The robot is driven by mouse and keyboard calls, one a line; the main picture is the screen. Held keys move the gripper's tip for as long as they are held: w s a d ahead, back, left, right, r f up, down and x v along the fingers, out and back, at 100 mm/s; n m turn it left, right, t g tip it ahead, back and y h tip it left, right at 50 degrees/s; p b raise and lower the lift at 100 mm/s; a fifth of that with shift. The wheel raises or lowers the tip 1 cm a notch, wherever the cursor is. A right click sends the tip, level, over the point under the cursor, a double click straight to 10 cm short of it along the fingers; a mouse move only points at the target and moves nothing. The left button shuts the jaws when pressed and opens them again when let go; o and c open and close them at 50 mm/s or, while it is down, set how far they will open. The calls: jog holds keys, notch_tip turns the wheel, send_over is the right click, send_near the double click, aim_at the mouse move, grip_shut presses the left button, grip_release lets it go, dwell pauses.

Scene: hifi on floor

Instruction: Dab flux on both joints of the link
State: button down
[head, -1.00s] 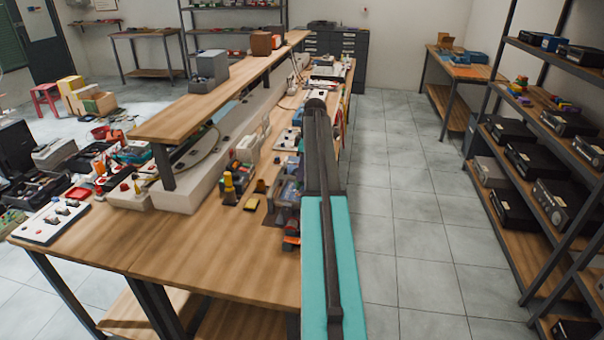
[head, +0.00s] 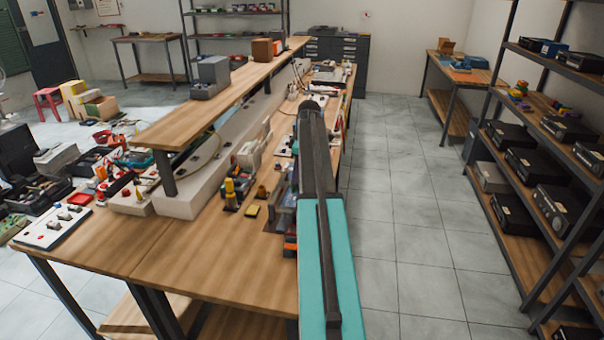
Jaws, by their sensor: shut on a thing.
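My arm (head: 322,230), teal and dark grey, stretches away from the camera along the right edge of the wooden workbench (head: 220,265). My gripper does not show; the arm hides the far end and part of the bench beside it. I cannot make out the link, its joints or any flux among the small items. A small yellow-topped item (head: 230,192) stands on the bench left of the arm, with a flat yellow piece (head: 251,211) and a small brown item (head: 262,192) near it.
A raised wooden shelf (head: 200,100) runs along the bench, with grey boxes on it. Cluttered tools and devices lie at the left. The near bench top is bare. A tiled aisle (head: 400,230) is clear between bench and a rack (head: 515,160) of black devices.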

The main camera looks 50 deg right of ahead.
jog(key=w+a+f+m+b, duration=0.1)
jog(key=w+a+m, duration=0.15)
jog(key=a, duration=1.15)
jog(key=w+a+f+m+b, duration=0.1)
jog(key=w+a, duration=0.2)
jog(key=a, duration=1.1)
jog(key=s+a+m+b, duration=0.1)
jog(key=s+a, duration=0.1)
jog(key=a, duration=1)
jog(key=s+a+f+m+h+b, duration=0.1)
jog(key=s+a, duration=0.2)
jog(key=a, duration=1)
jog(key=shift+a+f+m, duration=0.15)
jog(key=shift+f+m, duration=0.05)
jog(key=shift+m, duration=0.15)
jog(key=shift+s, duration=0.1)
